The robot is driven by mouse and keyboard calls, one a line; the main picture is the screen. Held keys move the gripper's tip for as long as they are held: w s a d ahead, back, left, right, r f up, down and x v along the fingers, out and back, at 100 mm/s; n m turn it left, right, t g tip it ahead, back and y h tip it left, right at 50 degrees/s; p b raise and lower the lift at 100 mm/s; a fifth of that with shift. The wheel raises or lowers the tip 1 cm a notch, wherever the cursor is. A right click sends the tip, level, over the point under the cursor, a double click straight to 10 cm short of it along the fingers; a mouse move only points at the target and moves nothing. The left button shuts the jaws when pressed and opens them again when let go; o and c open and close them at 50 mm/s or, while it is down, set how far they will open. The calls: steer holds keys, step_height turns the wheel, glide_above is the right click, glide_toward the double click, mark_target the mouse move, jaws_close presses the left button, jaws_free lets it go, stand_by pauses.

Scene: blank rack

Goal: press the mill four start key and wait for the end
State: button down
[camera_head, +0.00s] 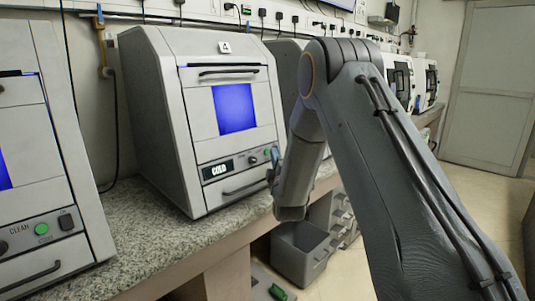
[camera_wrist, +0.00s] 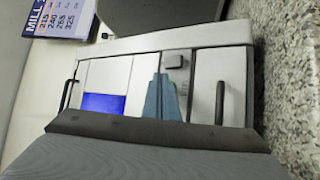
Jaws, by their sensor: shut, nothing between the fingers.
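The mill marked 4 (camera_head: 164,95) is a grey machine with a lit blue window (camera_head: 234,108) and a small display (camera_head: 217,170) that seems to read "COLD". My gripper (camera_head: 271,175) is close in front of the panel's right end. In the wrist view, my blue fingertips (camera_wrist: 162,97) are together and empty over the panel strip, between the window (camera_wrist: 104,104) and the lower handle (camera_wrist: 220,101). A dark square switch (camera_wrist: 173,61) shows just beyond them. The fingers hide the green key there; contact cannot be told.
Another mill with a "CLEAN" panel (camera_head: 40,229) stands at left. The speckled counter (camera_head: 150,238) carries the mills. A grey open bin (camera_head: 300,255) stands below on the floor. A "MILL" notice (camera_wrist: 58,18) shows in the wrist view. Free floor lies at right.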

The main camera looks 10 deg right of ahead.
steer(key=shift+w+a, duration=0.1)
steer(key=shift+w, duration=0.05)
steer(key=shift+w+a+f, duration=0.1)
steer(key=shift+w+a, duration=0.05)
steer(key=shift+w, duration=0.05)
stand_by(0.3)
